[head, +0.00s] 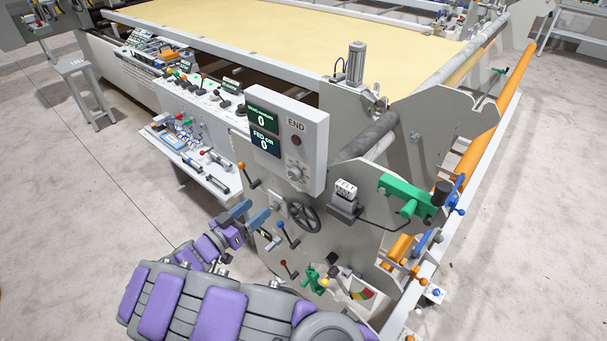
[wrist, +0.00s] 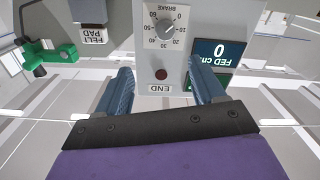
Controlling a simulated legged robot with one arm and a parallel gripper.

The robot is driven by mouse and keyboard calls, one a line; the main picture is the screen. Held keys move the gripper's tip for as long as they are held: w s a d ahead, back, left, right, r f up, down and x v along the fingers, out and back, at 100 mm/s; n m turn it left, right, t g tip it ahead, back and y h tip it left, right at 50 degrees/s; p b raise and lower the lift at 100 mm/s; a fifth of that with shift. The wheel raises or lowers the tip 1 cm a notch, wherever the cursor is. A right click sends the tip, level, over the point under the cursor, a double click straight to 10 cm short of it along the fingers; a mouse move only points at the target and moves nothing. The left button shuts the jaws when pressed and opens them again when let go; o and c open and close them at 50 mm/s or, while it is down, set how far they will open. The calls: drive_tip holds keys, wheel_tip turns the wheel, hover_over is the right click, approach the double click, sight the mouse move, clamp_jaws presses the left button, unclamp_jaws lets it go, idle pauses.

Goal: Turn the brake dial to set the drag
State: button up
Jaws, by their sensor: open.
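The brake dial (head: 294,171) is a small grey knob low on the front of a pale control box (head: 314,125). In the wrist view the dial (wrist: 166,29) appears upside down, ringed by numbers and marked BRAKE. Its exact setting is too small to read surely. My gripper (head: 247,213) has two blue fingers, apart and empty, left of and below the box in the head view. In the wrist view my gripper (wrist: 160,69) points toward the box, with the dial beyond the fingertips and not touched.
The box also carries a red END lamp (head: 296,140) and a FED display (head: 265,143) reading 0. A black handwheel (head: 304,213) and an orange-knobbed lever (head: 241,167) are near my gripper. A felt pad block (head: 345,190) and green bracket (head: 405,197) stand to the right.

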drive_tip(key=b, duration=0.1)
approach(294, 178)
drive_tip(key=w, duration=0.2)
drive_tip(key=w+d+b, duration=0.1)
drive_tip(key=w, duration=0.1)
drive_tip(key=w+d, duration=0.1)
drive_tip(key=w, duration=0.1)
drive_tip(key=shift+f, duration=0.2)
drive_tip(key=d, duration=0.2)
drive_tip(key=w+d, duration=0.1)
drive_tip(key=shift+w+d+r+b, duration=0.15)
drive_tip(key=shift+d+r+b, duration=0.1)
drive_tip(key=shift+d+b, duration=0.15)
drive_tip(key=shift+a+f, duration=0.15)
drive_tip(key=shift+a, duration=0.4)
drive_tip(key=shift+c, duration=0.2)
drive_tip(key=shift+a, duration=0.55)
drive_tip(key=c, duration=0.3)
drive_tip(key=shift+d, duration=0.6)
drive_tip(key=c, duration=0.4)
drive_tip(key=shift+d, duration=0.1)
drive_tip(key=shift+c, duration=1.6)
